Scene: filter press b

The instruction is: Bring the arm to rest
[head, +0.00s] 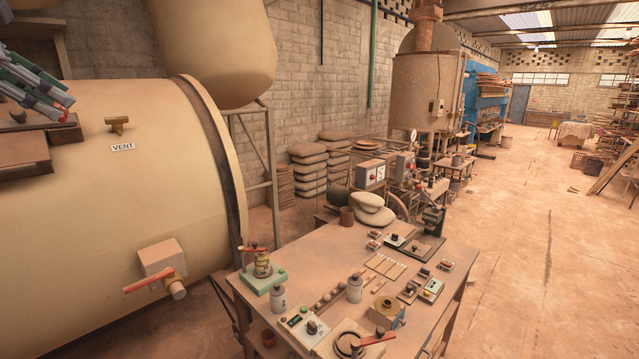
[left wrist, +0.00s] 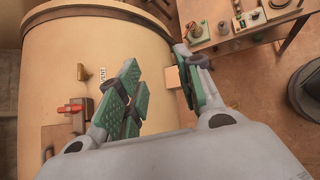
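My left gripper (head: 50,100) is at the upper left of the head view, in front of the large cream tank (head: 90,230). In the left wrist view its two green-padded fingers (left wrist: 165,92) stand apart with a clear gap and nothing between them. The tank (left wrist: 110,50) lies behind the fingers there. A brass vent handle (head: 118,125) on the tank is to the right of the gripper and also shows in the left wrist view (left wrist: 83,72). My right gripper is in neither view.
A red-handled valve (head: 160,275) sticks out from the tank. A workbench (head: 330,260) with bottles, small devices and switches stands to the right of the tank. A red-handled part (left wrist: 70,108) is left of the fingers. Open floor (head: 540,250) lies at the right.

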